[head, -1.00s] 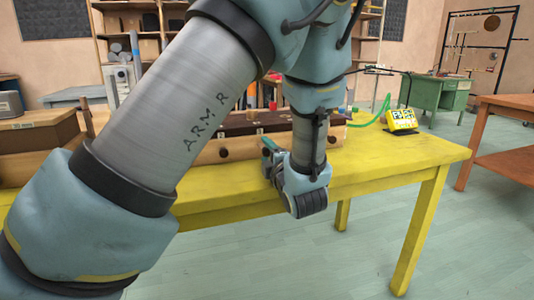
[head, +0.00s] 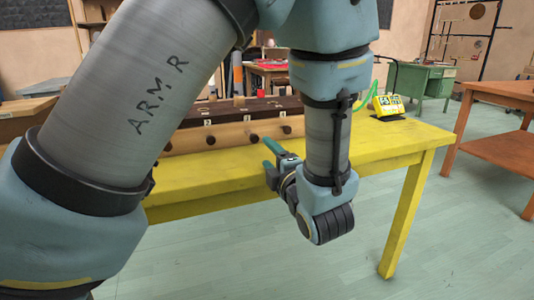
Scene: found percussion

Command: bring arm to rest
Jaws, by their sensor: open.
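My arm crosses the left and middle of the head view, its thick grey link marked "ARM R" and its blue joints hiding much of the scene. My gripper (head: 269,160) is at the end of the arm, in front of the yellow table's (head: 377,150) near edge. Its teal fingers point away from me toward the table. It is open, and I see nothing held in it. Part of the gripper is hidden behind my own wrist.
A long wooden instrument (head: 236,133) with dark round holes and numbered labels lies on the table. A yellow device (head: 388,105) with a green cable stands at the table's right. An orange-brown table (head: 505,150) is at right. Open floor (head: 470,240) lies between and in front.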

